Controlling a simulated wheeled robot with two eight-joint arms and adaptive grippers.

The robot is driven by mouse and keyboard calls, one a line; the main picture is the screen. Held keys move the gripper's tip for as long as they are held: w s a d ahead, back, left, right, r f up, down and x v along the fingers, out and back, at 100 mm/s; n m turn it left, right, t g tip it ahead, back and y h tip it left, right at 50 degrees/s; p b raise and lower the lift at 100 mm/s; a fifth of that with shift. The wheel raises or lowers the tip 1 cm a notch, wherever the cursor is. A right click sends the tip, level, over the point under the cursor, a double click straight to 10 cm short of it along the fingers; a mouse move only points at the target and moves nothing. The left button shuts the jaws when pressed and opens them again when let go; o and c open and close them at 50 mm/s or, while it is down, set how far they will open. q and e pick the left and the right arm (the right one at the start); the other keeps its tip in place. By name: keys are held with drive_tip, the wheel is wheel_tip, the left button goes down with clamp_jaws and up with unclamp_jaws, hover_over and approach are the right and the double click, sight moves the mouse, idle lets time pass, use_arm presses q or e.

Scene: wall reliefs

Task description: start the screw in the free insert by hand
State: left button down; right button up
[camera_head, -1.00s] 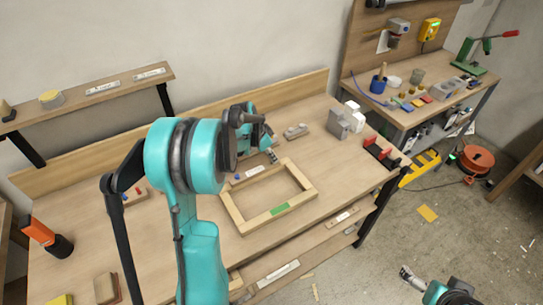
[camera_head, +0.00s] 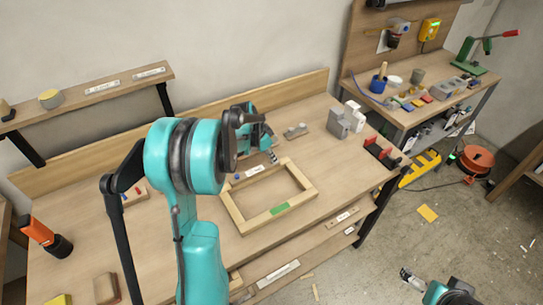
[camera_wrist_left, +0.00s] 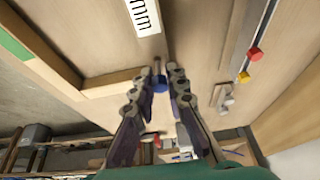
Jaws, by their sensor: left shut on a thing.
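My left gripper (camera_head: 272,156) is over the back of the workbench, just behind a wooden frame (camera_head: 237,212). In the left wrist view, its fingertips (camera_wrist_left: 160,78) are close together on a small blue-headed screw (camera_wrist_left: 160,86). A thin grey shank shows beyond the blue head. The fingers partly hide the screw, and I cannot tell whether its tip touches anything. The wooden frame, with a green patch (camera_head: 280,208), also shows in the left wrist view (camera_wrist_left: 52,52). I cannot make out the free insert. My right gripper (camera_head: 408,275) is low over the floor, away from the bench; its jaws are too small to judge.
A white label (camera_head: 254,170) lies behind the frame, with a small blue thing (camera_head: 237,177) beside it. Grey blocks (camera_head: 339,123) and a red-and-black holder (camera_head: 381,153) stand at the bench's right. An orange-and-black tool (camera_head: 47,236) stands at the left.

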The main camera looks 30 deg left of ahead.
use_arm(q)
drive_tip(key=shift+f+b, duration=0.35)
drive_tip(key=shift+f, duration=0.15)
drive_tip(key=c, duration=1.4)
unclamp_jaws()
drive_tip(key=shift+c, duration=0.2)
drive_tip(key=v, duration=1.2)
drive_tip(key=shift+w+r, duration=0.1)
